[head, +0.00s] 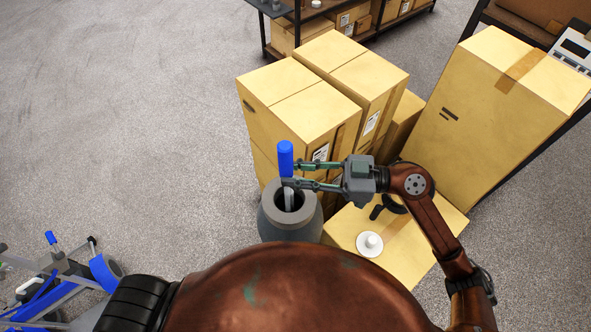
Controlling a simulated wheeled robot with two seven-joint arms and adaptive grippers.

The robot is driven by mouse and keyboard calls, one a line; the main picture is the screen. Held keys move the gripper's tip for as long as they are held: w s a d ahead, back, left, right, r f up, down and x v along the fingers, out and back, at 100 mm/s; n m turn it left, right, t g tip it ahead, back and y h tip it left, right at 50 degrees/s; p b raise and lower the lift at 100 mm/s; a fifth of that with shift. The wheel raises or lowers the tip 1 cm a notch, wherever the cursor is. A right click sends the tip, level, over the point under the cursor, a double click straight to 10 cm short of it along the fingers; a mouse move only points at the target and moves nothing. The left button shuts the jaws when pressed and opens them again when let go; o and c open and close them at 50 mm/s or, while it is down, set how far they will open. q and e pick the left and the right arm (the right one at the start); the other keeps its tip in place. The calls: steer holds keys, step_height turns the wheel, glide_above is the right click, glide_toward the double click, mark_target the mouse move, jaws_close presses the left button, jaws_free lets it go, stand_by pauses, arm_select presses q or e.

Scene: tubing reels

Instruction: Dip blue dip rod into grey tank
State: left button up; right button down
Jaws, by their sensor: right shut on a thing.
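The blue dip rod (286,157) stands nearly upright with its blue handle on top. Its pale lower part goes down into the round mouth of the grey tank (290,229). How deep the rod reaches inside the tank is hidden. My right gripper (296,175) comes in from the right and is shut on the rod just below or at the base of the blue handle, above the tank's mouth. My left gripper is not in view.
Tall cardboard boxes (308,103) stand right behind the tank. A low box (410,262) beside the tank carries a white round object (369,244). A blue and grey wheeled device (68,285) is at lower left.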

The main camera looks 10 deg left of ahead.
step_height(320, 180, down, 8)
steer(key=b, duration=0.2)
steer(key=shift+r+b, duration=0.2)
steer(key=shift+b, duration=0.1)
stand_by(1.3)
step_height(320, 180, up, 21)
steer(key=p, duration=0.7)
steer(key=shift+p, duration=0.3)
stand_by(2.4)
stand_by(0.5)
